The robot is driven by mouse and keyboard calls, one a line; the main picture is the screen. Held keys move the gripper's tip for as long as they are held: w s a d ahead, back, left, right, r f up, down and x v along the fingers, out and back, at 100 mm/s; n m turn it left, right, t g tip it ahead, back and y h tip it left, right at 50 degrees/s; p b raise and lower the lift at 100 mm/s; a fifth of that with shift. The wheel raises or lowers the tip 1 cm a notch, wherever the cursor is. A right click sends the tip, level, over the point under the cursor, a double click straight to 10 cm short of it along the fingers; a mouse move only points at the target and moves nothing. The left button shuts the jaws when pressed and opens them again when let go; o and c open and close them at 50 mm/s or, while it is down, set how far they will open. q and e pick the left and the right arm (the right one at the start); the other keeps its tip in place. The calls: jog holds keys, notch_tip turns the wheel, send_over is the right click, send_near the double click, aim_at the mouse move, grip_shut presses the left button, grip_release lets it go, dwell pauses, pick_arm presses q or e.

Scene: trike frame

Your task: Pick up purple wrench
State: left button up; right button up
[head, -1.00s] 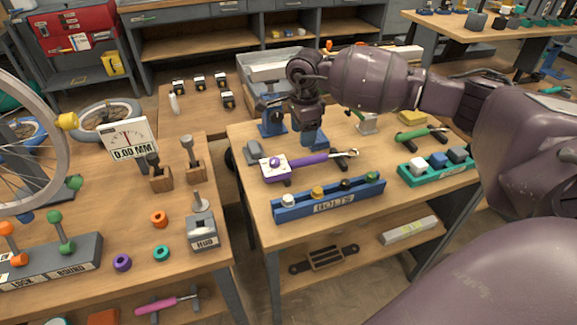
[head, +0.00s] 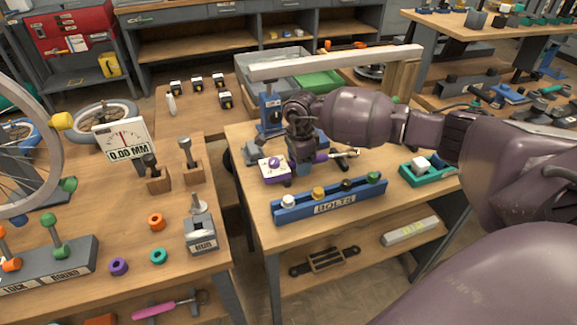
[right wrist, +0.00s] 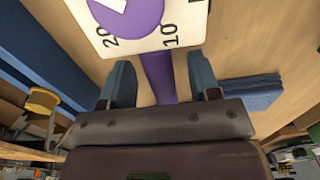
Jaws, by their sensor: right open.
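The purple wrench (head: 321,156) lies across the middle table, with a white dial plate and purple knob (head: 273,164) at its left end and a metal head at its right. My right gripper (head: 303,170) points down over its handle and hides part of it. In the right wrist view, the two blue fingers of the gripper (right wrist: 161,78) are apart, one on each side of the purple handle (right wrist: 158,78). The dial plate (right wrist: 186,24) shows just beyond the fingertips. My left gripper is not in view.
A blue bolts rack (head: 330,202) stands close in front of the wrench. A teal tray (head: 428,174) is to the right. A blue stand (head: 270,115) and a long pale bar (head: 335,62) are behind.

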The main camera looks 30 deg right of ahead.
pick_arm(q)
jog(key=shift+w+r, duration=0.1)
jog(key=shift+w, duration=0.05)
pick_arm(e)
jog(key=shift+r, duration=0.1)
jog(key=shift+c, duration=0.3)
jog(key=shift+c, duration=1.2)
grip_shut()
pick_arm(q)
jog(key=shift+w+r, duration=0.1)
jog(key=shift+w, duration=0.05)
